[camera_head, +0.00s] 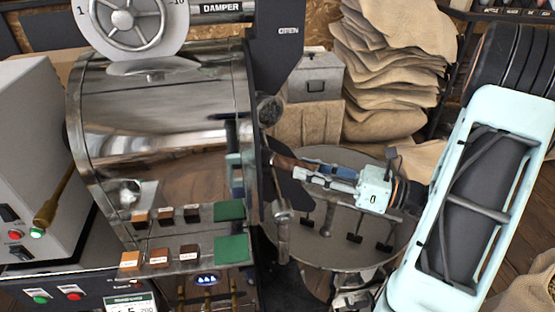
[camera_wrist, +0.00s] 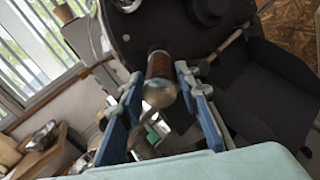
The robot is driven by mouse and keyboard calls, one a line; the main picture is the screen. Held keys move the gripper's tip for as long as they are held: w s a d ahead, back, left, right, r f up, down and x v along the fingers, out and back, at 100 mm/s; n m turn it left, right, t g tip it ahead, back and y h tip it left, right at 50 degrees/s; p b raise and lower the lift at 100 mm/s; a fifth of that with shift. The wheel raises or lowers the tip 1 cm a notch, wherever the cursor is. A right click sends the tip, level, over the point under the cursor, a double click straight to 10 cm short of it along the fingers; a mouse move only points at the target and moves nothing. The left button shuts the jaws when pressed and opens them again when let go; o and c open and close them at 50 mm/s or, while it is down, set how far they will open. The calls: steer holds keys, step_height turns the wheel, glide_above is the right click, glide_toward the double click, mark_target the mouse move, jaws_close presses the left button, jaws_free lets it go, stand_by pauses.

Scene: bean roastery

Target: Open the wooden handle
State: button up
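The wooden handle (camera_wrist: 160,65) is a short brown grip with a rounded metal end, standing out from a dark plate on the roaster front in the wrist view. In the head view a small brown part of the handle (camera_head: 283,161) shows at the tips of my gripper (camera_head: 298,170). In the wrist view my gripper (camera_wrist: 158,76) is open, with one blue finger on each side of the handle. Gaps show between the handle and both fingers. Whether a finger touches it out of sight I cannot tell.
The shiny roaster drum (camera_head: 160,110) stands left of my gripper. The round cooling tray (camera_head: 340,235) with its stirring arms lies below it. Stacked burlap sacks (camera_head: 390,70) and a grey metal box (camera_head: 315,78) are behind. A metal rod (camera_head: 282,225) hangs close below my fingers.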

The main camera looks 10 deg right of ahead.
mark_target(281, 163)
steer(key=x, duration=0.7)
steer(key=shift+a+p, duration=0.1)
steer(key=shift+p, duration=0.25)
jaws_close()
